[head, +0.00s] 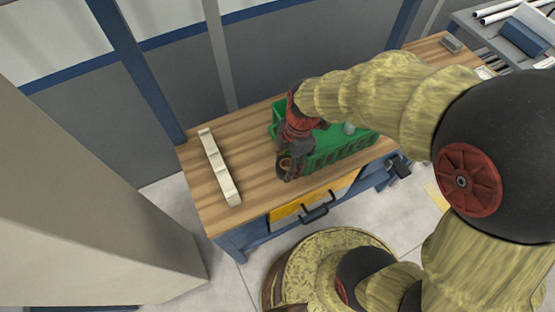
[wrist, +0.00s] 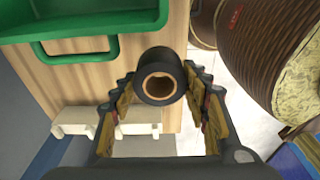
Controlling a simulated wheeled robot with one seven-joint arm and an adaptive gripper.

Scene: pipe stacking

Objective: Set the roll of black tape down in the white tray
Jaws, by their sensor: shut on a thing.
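The roll of black tape (wrist: 161,61) is a short, thick black ring with a tan core, held between the fingertips of my gripper (wrist: 157,80). In the head view my gripper (head: 289,170) points down at the front of the wooden bench, beside the green crate, and the roll (head: 283,172) shows dark at its tip. I cannot tell its exact height above the bench. No white tray shows clearly in either view. A long white notched piece (head: 219,168) lies on the bench to the left of my gripper, and white parts (wrist: 75,121) show beyond my left finger in the wrist view.
A green crate (head: 340,155) stands on the bench (head: 200,190) right of my gripper; its rim (wrist: 90,25) shows in the wrist view. Bare wood lies between crate and white piece. A grey cart (head: 470,20) with pipes stands at the far right. The wall is behind.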

